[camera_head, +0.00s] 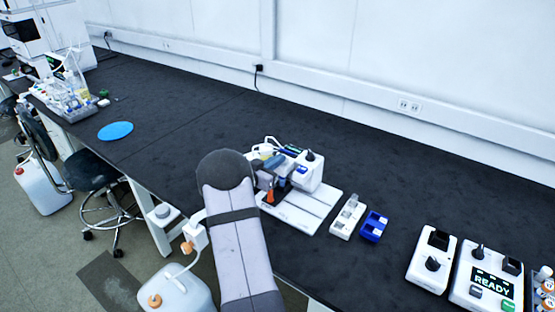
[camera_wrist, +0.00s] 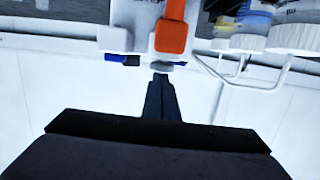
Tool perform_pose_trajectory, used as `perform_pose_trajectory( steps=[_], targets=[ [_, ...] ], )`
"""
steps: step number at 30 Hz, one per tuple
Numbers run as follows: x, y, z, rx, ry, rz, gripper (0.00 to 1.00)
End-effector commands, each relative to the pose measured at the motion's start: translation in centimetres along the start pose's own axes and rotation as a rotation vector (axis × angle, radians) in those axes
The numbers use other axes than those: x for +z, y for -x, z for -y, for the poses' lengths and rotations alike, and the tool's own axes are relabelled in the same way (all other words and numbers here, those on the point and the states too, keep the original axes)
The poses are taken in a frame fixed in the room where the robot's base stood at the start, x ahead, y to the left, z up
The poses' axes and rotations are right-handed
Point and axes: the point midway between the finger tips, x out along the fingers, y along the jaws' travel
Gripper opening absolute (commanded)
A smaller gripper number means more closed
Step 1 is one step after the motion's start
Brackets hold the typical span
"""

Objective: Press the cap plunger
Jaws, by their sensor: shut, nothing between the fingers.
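A white bench device (camera_head: 310,172) with a black knob on top stands on a white base plate (camera_head: 322,205), right of my arm. An orange part (camera_head: 270,196) sits at its near left side. In the wrist view an orange block (camera_wrist: 172,36) hangs at top centre, beside white parts. A small grey cap-like piece (camera_wrist: 161,66) shows just beyond my fingertips; I cannot tell if it is the cap plunger. My gripper (camera_wrist: 160,80) is shut and empty, its fingertips close below that piece; contact is unclear. In the head view my arm hides most of the gripper.
A white holder (camera_head: 348,216) and a blue holder (camera_head: 373,227) stand right of the base plate. Farther right are a white device (camera_head: 432,260) and a panel reading READY (camera_head: 491,287). The bench behind is clear.

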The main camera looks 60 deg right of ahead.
Motion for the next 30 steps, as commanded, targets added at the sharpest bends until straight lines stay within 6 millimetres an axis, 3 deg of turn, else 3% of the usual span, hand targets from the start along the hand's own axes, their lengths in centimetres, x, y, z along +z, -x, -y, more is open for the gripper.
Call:
perform_pose_trajectory(
  steps=[14,25,27,30],
  targets=[
    [0.2,0.1,-0.1,-0.001,0.005,0.013,0.00],
    [-4.7,1.2,0.0,-0.001,-0.002,0.002,0.00],
    [-3.6,2.8,0.2,-0.006,0.000,0.002,0.00],
    [-3.6,4.9,0.2,-0.006,-0.001,0.001,0.00]
  ],
)
